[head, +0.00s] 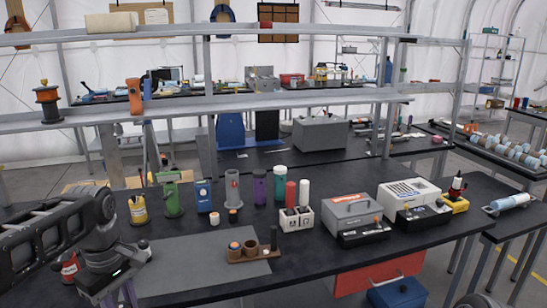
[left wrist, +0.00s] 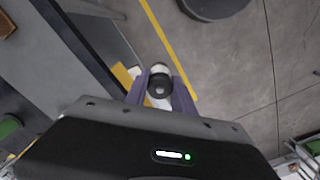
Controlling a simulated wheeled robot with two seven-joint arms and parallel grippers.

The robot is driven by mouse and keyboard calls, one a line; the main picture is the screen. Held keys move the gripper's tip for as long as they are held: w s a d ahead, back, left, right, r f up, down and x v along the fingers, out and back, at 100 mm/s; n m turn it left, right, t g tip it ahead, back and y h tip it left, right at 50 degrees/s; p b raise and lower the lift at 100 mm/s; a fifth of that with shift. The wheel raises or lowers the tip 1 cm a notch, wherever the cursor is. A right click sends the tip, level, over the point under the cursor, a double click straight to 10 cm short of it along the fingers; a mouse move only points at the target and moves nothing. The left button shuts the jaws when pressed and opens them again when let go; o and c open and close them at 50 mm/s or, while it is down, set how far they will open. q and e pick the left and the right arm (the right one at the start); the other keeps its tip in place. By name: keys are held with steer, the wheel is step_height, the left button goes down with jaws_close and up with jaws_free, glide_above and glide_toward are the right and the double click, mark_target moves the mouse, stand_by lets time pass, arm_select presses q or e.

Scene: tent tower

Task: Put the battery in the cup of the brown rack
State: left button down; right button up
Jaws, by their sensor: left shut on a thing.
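The brown rack (head: 262,254) lies on a grey mat on the dark table in the head view. It has a few short cups and a taller post at its right end; its left cup holds a dark piece with an orange top (head: 234,246). My left gripper (head: 121,296) is left of the rack near the table's front edge. In the left wrist view its purple fingers (left wrist: 161,90) are shut on a small dark-and-white cylinder, seemingly the battery (left wrist: 160,84). The held cylinder is not clear in the head view. My right gripper is not in view.
Behind the mat (head: 190,256) stand a yellow can (head: 138,210), a green holder (head: 171,196) and several cylinders. A white tray (head: 297,219) and a grey toolbox (head: 352,212) are to the right. A red can (head: 69,266) is by my left arm. The mat left of the rack is clear.

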arm_select(q)
steer(key=w+d+f+m, duration=0.7)
steer(key=d+f+m, duration=0.5)
steer(key=f+m, duration=0.1)
steer(key=shift+w, duration=0.35)
